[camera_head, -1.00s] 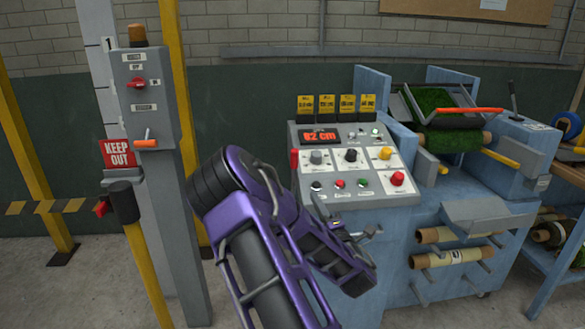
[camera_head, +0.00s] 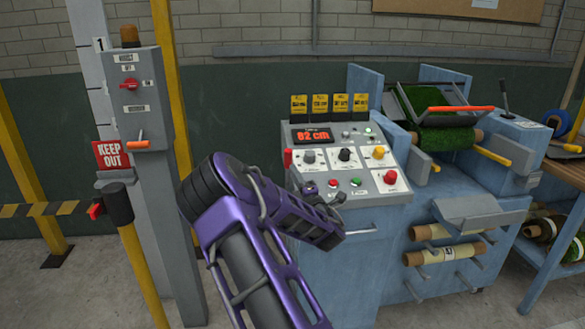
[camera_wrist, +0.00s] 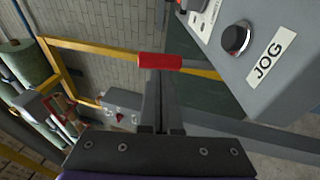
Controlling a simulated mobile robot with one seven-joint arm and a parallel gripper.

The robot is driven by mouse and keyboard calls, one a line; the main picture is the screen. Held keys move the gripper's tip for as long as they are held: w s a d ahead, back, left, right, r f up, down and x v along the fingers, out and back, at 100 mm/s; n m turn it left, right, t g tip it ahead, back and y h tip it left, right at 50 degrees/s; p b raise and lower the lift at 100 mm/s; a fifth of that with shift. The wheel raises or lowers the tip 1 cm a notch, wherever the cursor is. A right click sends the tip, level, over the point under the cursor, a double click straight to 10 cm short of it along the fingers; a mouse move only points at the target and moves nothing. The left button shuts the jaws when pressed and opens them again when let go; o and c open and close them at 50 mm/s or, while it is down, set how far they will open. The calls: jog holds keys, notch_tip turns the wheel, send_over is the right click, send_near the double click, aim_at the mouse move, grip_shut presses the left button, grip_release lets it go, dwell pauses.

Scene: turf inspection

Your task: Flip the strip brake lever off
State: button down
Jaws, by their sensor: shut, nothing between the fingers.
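A short lever with a red grip (camera_head: 288,158) stands upright at the left edge of the control console (camera_head: 350,218). No label on it is readable, so I cannot confirm that it is the strip brake lever. In the wrist view a red grip (camera_wrist: 160,62) lies just past the fingertips, seemingly the same lever; contact cannot be told. My gripper (camera_head: 334,197) is shut and empty in front of the console's lower left part. In the wrist view its grey fingers (camera_wrist: 161,100) are together. A black-knobbed lever (camera_head: 505,95) stands on the machine at the right.
A black button (camera_wrist: 237,38) marked JOG is close beside the fingers. Red buttons (camera_head: 390,177), knobs and a display (camera_head: 312,135) reading 82 cm fill the console. A grey post box (camera_head: 135,95) and a yellow barrier post (camera_head: 140,260) stand left, with open floor between post and console.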

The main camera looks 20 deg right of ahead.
jog(key=shift+x, duration=1.25)
jog(key=shift+r, duration=0.1)
